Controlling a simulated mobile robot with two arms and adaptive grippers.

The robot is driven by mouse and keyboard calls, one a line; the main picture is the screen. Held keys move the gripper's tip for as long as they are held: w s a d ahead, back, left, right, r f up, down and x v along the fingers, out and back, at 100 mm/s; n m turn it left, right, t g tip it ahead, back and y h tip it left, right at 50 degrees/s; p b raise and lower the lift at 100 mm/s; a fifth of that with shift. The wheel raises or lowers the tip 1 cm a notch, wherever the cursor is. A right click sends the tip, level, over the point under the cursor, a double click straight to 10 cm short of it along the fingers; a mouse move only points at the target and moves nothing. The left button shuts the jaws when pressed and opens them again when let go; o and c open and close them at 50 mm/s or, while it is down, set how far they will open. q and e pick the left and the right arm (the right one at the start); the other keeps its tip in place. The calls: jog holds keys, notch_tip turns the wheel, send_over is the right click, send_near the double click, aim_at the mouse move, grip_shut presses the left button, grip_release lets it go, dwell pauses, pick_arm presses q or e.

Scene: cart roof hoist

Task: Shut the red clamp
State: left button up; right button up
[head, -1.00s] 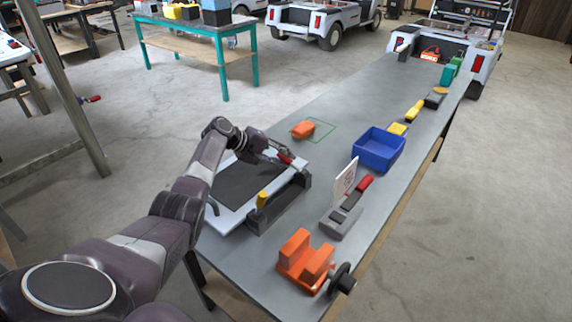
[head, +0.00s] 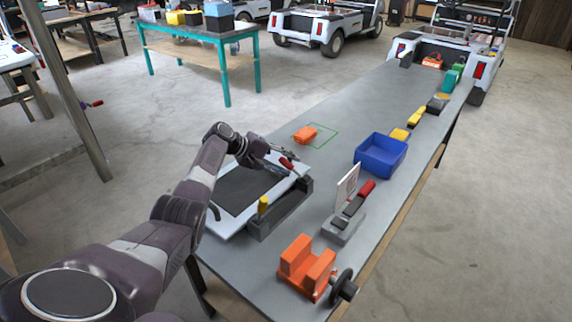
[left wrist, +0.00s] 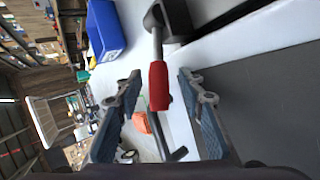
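The red clamp's handle (head: 286,163) stands at the far corner of a white panel with a dark middle (head: 243,192) on the workbench. In the left wrist view the red grip (left wrist: 158,86) sits on a metal rod that comes from a dark block. My left gripper (head: 280,161) is at this handle. In the left wrist view my left gripper (left wrist: 160,77) is open, with a finger on each side of the red grip and visible gaps between. My right gripper is not in view.
A blue bin (head: 381,153), an orange block (head: 305,135) by a green outline, a grey fixture with another red handle (head: 366,188) and a white card (head: 347,186), and an orange vise (head: 306,266) stand on the grey bench (head: 330,150).

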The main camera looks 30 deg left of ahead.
pick_arm(q)
jog(key=v, duration=1.2)
dwell(0.4)
